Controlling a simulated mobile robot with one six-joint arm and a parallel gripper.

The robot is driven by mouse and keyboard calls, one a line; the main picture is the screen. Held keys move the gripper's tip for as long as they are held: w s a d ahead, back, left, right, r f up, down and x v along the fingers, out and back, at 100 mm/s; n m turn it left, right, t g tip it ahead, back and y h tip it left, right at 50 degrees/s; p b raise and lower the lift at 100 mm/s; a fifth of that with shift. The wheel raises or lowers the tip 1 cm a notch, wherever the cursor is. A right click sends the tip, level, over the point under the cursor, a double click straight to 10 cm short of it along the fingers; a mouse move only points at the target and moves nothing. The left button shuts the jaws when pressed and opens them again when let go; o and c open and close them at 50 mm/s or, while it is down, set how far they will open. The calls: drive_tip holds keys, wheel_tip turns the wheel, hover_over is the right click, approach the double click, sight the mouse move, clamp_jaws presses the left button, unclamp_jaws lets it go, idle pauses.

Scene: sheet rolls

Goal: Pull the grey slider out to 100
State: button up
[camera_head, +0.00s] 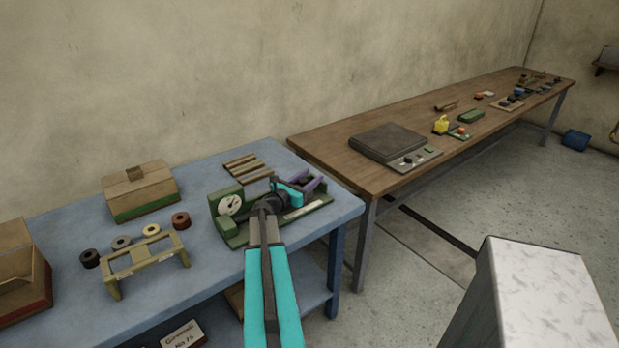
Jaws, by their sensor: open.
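A green device with a round white dial (230,205) stands on the blue table, and its low green base (318,205) runs to the right with a pale strip along it. My teal arm crosses in front of the device. My gripper (314,183), with purple fingers, is open over the right part of the device. I cannot pick out the grey slider clearly; my wrist and fingers cover much of the device's middle. I cannot tell whether the fingers touch anything, and the scale numbers are too small to read.
The blue table (200,262) also bears a cardboard box (140,190), a wooden rack (146,262), several small rolls and some brown strips (243,165). A brown table (330,148) with a dark flat plate (388,141) stands to the right. A pale block (545,290) rises at the lower right.

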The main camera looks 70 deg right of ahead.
drive_tip(key=shift+d, duration=0.1)
drive_tip(key=shift+f, duration=0.1)
clamp_jaws()
drive_tip(key=shift+s, duration=0.15)
drive_tip(key=shift+s+f, duration=0.15)
drive_tip(key=shift+f, duration=0.1)
idle(0.9)
unclamp_jaws()
drive_tip(key=shift+s+r, duration=0.1)
drive_tip(key=shift+r, duration=0.05)
drive_tip(key=shift+w, duration=0.2)
drive_tip(key=shift+r, duration=0.15)
drive_tip(key=shift+w, duration=0.15)
drive_tip(key=shift+b+v, duration=1.45)
drive_tip(key=shift+v, duration=5.45)
